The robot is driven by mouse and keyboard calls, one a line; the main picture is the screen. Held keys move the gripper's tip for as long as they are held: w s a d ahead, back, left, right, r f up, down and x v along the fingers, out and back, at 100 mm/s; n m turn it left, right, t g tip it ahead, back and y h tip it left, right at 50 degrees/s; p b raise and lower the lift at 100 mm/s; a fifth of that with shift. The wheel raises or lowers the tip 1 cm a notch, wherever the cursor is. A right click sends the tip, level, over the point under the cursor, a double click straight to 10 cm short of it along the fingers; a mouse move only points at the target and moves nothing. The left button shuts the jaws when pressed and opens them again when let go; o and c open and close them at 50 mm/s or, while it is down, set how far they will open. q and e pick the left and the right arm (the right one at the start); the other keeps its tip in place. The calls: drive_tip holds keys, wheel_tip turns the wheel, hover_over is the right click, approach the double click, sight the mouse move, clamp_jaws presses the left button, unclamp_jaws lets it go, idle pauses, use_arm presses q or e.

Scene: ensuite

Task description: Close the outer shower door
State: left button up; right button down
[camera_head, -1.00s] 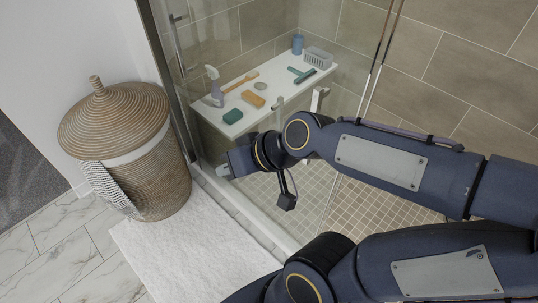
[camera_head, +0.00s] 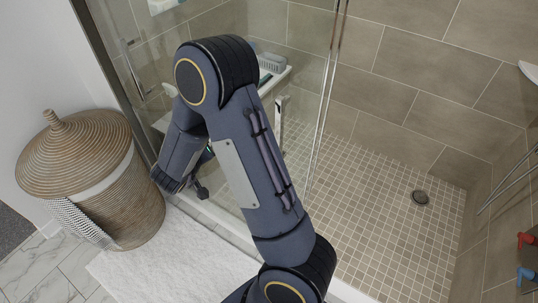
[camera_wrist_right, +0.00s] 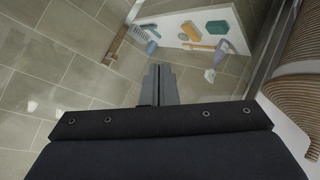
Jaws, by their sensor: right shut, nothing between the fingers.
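The glass shower door panels (camera_head: 300,95) stand at the left of the shower, with upright metal edges at their right side. A bar handle (camera_head: 132,72) shows at the left and a pale handle (camera_head: 279,122) nearer the right edge; I cannot tell which belongs to the outer door. To the right of the edges the shower is open. My right arm crosses in front of the glass, and its gripper is mostly hidden behind the forearm in the head view. In the right wrist view my right gripper (camera_wrist_right: 158,84) is shut and empty. My left gripper is not in view.
A lidded wicker basket (camera_head: 95,185) with a towel stands left of the door. A white bath mat (camera_head: 170,262) lies before the shower. A white bench (camera_wrist_right: 195,22) with bath items is behind the glass. The tiled shower floor (camera_head: 385,215) is clear apart from a drain.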

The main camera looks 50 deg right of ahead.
drive_tip(key=s+f+n+g+h+p, duration=0.1)
drive_tip(key=s+n+g+h, duration=0.2)
drive_tip(key=s+g+h, duration=0.65)
drive_tip(key=s+d+t+y+p, duration=0.1)
drive_tip(key=s+d+p, duration=0.2)
drive_tip(key=s+d, duration=0.3)
drive_tip(key=d, duration=0.4)
drive_tip(key=shift+s+d+y, duration=0.15)
drive_tip(key=shift+s+y, duration=0.15)
drive_tip(key=shift+y, duration=0.05)
